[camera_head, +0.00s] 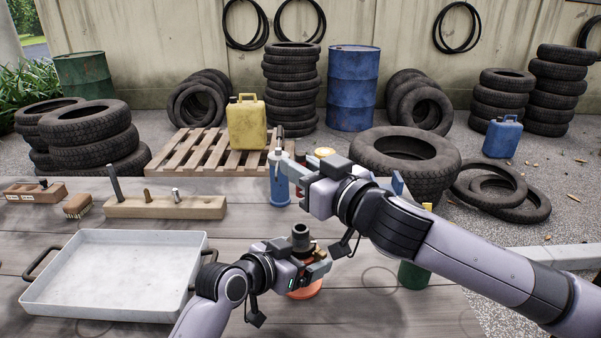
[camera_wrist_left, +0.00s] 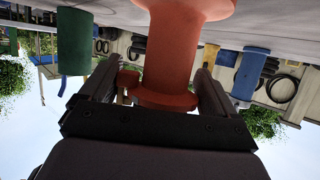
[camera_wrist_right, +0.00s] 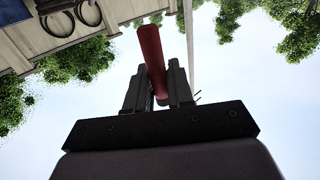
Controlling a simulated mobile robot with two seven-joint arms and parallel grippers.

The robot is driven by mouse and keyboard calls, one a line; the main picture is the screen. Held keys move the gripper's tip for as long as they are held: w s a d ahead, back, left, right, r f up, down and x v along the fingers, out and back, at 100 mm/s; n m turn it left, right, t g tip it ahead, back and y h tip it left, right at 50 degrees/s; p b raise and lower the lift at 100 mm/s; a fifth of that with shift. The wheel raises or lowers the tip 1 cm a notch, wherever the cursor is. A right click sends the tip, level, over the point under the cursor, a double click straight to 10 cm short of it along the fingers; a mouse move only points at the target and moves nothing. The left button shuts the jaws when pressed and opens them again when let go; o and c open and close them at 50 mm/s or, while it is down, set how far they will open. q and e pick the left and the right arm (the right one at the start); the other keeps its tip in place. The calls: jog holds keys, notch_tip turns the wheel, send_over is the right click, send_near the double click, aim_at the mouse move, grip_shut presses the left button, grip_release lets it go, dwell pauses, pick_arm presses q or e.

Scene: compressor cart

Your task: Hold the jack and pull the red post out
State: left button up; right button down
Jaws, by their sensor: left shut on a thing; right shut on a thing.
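The orange-red jack (camera_head: 305,291) stands on the table at the front centre, with a dark collar (camera_head: 301,236) on top. My left gripper (camera_head: 308,262) is shut around its body, which also shows between the fingers in the left wrist view (camera_wrist_left: 173,50). My right gripper (camera_head: 285,165) is higher and farther back, above the table. In the right wrist view it is shut on the red post (camera_wrist_right: 152,50), whose far end stands free against wall and sky, clear of the jack. In the head view I cannot make out the post clearly.
A blue bottle (camera_head: 279,190) stands close below my right gripper. A grey tray (camera_head: 115,275) and a wooden block with pegs (camera_head: 150,207) are at the left. A green cylinder (camera_head: 413,276) stands right of the jack. Tyres and a pallet (camera_head: 200,155) lie behind.

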pick_arm(q)
jog(key=o, duration=1.8)
jog(key=shift+c, duration=0.2)
jog(key=v, duration=1.2)
